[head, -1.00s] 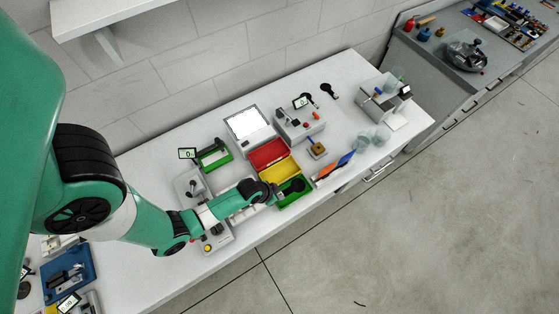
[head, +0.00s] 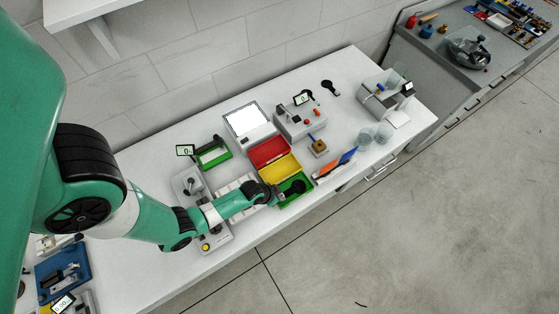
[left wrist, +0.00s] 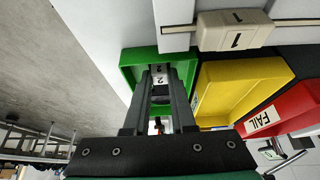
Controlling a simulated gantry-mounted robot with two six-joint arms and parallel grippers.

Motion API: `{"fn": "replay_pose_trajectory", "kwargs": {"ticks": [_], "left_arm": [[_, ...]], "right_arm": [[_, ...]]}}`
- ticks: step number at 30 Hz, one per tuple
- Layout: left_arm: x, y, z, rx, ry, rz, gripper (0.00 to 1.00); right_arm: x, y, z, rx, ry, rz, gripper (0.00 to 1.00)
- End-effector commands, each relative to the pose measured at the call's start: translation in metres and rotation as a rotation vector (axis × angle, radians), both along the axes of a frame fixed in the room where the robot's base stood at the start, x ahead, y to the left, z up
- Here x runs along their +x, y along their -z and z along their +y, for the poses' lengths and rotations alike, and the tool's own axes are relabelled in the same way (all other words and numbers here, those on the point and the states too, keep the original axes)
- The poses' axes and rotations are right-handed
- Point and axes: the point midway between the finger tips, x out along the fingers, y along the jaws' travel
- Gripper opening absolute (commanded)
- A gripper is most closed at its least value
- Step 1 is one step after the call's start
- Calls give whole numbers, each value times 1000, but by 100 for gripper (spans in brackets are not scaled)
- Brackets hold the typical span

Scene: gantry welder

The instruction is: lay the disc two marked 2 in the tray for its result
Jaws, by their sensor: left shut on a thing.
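The disc marked 2 (left wrist: 159,79) is a small pale piece between my left gripper's fingertips in the left wrist view. My left gripper (left wrist: 160,75) is shut on it, over the green tray (left wrist: 128,72); I cannot tell whether the disc touches the tray floor. In the head view my left gripper (head: 297,187) is over the green tray (head: 290,203), and the disc is too small to make out. The yellow tray (head: 283,168) and the red tray (head: 268,150) adjoin the green one; the red one reads FAIL in the left wrist view (left wrist: 292,111). My right gripper is not in view.
A pale block marked 1 (left wrist: 235,32) sits on a rail near the trays. An instrument with a display (head: 301,122) and a white-screened device (head: 246,121) stand behind. An orange and blue item (head: 335,165) and clear beakers (head: 374,136) are to the right.

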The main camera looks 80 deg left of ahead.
Motion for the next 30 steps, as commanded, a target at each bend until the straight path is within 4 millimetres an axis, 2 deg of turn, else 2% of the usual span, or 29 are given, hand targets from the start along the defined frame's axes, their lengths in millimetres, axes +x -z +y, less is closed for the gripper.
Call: {"fn": "replay_pose_trajectory", "kwargs": {"ticks": [1,2,6,7,17,20,23,30], "left_arm": [[0,-1,0,0,0,-1,0],[0,-1,0,0,0,0,25],[0,-1,0,0,0,0,50],[0,-1,0,0,0,0,53],[0,-6,0,0,0,0,53],[0,-21,0,0,0,0,53],[-10,-38,-3,0,0,-1,53],[-35,-93,-12,1,-2,-2,53]], "right_arm": [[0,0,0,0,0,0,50],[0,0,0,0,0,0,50],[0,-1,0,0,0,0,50],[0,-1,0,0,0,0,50],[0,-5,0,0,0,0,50],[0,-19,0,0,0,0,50],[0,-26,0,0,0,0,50],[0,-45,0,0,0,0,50]]}}
